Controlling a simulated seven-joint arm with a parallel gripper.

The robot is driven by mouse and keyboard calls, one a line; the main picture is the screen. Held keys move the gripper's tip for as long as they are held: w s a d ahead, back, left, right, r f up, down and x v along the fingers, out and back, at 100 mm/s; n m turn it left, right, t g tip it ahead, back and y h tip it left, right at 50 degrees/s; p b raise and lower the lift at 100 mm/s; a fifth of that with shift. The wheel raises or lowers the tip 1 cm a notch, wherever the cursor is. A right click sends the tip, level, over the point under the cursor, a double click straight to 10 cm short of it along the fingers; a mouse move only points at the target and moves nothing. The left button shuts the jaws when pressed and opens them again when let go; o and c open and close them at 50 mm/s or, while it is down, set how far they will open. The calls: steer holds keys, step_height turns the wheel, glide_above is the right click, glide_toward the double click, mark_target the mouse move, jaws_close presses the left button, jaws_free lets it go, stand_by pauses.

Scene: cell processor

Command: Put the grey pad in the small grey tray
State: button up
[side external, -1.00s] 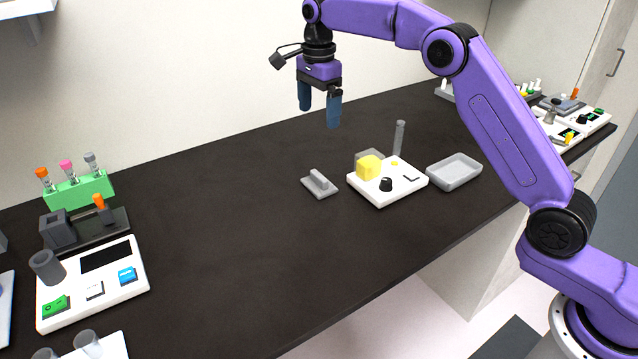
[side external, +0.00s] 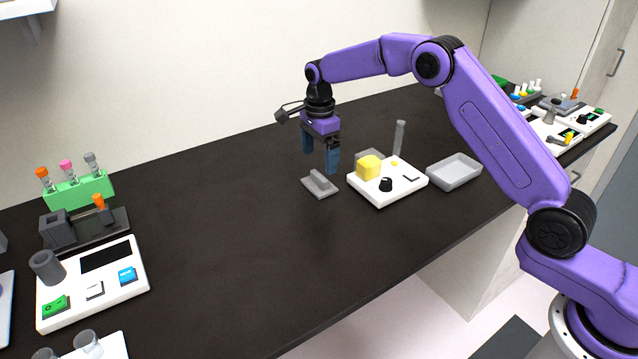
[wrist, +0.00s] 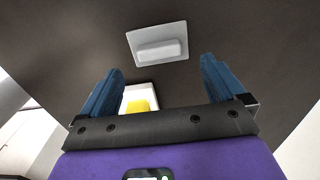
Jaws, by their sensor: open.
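The grey pad (side external: 320,187), a flat plate with a raised bar handle on top, lies on the dark bench. It also shows in the wrist view (wrist: 144,36), ahead of the fingers and between their lines. My gripper (side external: 320,163) is open and empty, with its blue fingers just above and slightly behind the pad, apart from it. In the wrist view my gripper (wrist: 160,72) has its fingers spread wide. The small grey tray (side external: 454,173) stands empty on the bench to the right. It cannot be made out in the wrist view.
A white device (side external: 388,184) with a yellow block (side external: 369,168) and black knob sits between pad and tray. A clear upright tube (side external: 399,138) stands behind it. At left are a white panel (side external: 92,284) and a green tube rack (side external: 78,189). The bench middle is clear.

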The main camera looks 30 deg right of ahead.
mark_target(319, 175)
steer(key=shift+a+f, duration=0.1)
steer(key=shift+f, duration=2.55)
steer(key=c, duration=1.2)
steer(key=shift+r, duration=0.1)
